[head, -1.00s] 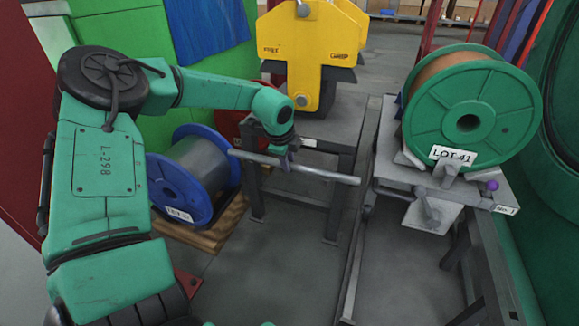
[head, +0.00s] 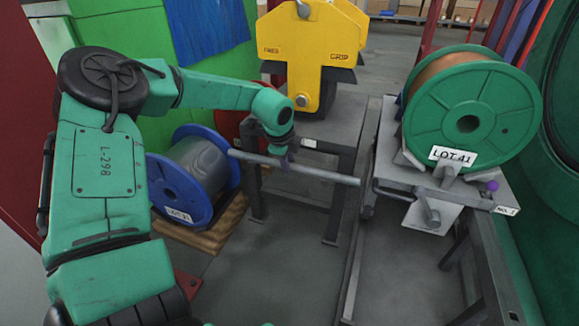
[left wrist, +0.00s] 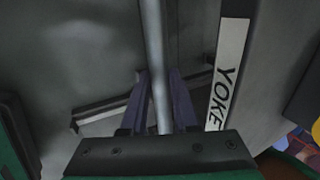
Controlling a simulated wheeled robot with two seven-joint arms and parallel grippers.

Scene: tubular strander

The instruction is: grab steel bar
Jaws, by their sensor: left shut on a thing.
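The steel bar (head: 325,174) is a long grey rod, held nearly level in front of the grey metal stand in the head view. My left gripper (head: 284,160) is shut on the bar, left of its middle. In the left wrist view the bar (left wrist: 154,50) runs between the two dark purple fingers of the gripper (left wrist: 160,100), which sit on either side of it. The bar seems to hang clear of the stand, in front of its legs. My right gripper is not in view.
A green spool (head: 425,125) marked LOT 41 sits on a cradle at the right. A blue-flanged spool (head: 180,195) rests on a pallet at the left. Open floor (head: 285,270) lies in front.

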